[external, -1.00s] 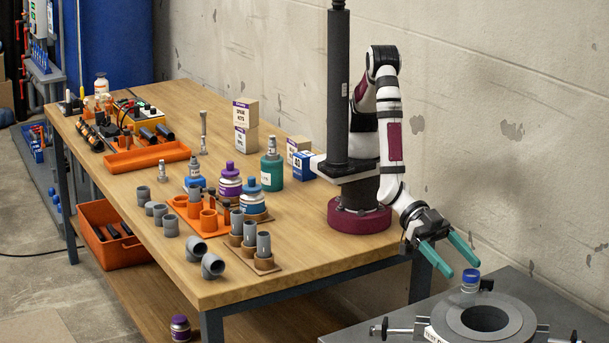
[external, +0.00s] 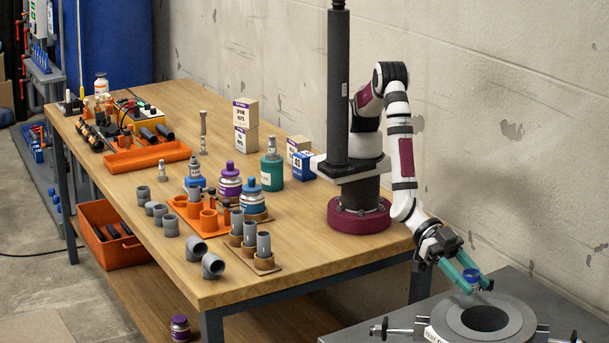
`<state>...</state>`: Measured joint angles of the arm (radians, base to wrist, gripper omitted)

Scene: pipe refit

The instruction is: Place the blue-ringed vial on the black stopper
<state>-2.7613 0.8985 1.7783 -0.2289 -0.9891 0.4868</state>
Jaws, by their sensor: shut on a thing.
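The blue-ringed vial (external: 470,277) is at the grey metal bench on the right, behind the round grey flange. Only its blue ring and a little of its body show between my fingers. My gripper (external: 474,282) reaches down from the upper left, with its teal fingers shut on the vial. I cannot tell whether the vial still touches the bench. I cannot make out the black stopper clearly; a small dark thing just right of the vial is now mostly hidden by my fingers.
The grey flange (external: 447,320) with a central hole lies close in front of my gripper. The wooden table (external: 300,250) to the left holds several bottles, grey pipe pieces and orange racks (external: 184,208). The concrete wall (external: 520,150) is close behind my arm.

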